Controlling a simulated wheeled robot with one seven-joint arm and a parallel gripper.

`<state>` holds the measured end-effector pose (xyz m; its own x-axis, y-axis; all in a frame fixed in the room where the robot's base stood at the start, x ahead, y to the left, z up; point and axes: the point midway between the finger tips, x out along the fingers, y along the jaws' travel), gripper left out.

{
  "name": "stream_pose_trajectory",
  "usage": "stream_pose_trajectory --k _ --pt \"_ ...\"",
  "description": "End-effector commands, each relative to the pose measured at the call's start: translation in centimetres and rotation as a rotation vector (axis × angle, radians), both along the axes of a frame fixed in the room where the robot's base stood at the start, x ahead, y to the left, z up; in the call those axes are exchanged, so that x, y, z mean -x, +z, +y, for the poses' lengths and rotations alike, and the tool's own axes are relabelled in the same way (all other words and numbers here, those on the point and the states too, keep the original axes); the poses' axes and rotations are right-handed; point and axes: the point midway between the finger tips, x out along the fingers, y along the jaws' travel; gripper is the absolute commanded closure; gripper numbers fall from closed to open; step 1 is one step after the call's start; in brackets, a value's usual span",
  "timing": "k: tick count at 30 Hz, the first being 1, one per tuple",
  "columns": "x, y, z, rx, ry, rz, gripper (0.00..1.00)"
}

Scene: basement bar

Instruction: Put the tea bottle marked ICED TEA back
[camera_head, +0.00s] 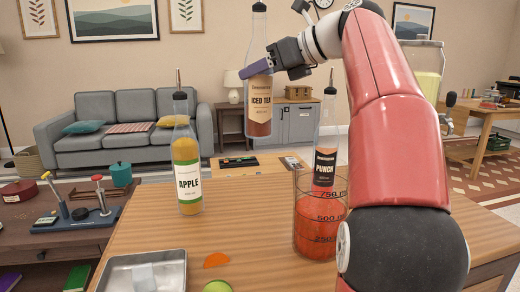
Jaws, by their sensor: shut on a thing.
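The tea bottle marked ICED TEA (259,100) hangs upright in the air, above the far part of the wooden table. My gripper (262,69) is shut on its upper part, below the neck. The bottle has a dark cap and a beige label, with brown liquid low inside. My arm reaches in from the right.
A bottle marked APPLE (187,180) stands on the table (150,237) at left. A bottle marked PUNCH (326,150) stands behind a measuring beaker (304,235) of red liquid. A metal tray (112,268), an orange piece (216,260) and a green round thing (217,286) lie in front.

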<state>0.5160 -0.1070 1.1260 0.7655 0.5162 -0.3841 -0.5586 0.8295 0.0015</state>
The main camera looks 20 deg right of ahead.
Motion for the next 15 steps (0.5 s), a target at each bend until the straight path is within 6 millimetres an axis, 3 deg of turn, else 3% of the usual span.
stream_pose_trajectory --k 15 --pt "0.1 -10.6 0.0 -0.002 -0.004 0.000 0.94"
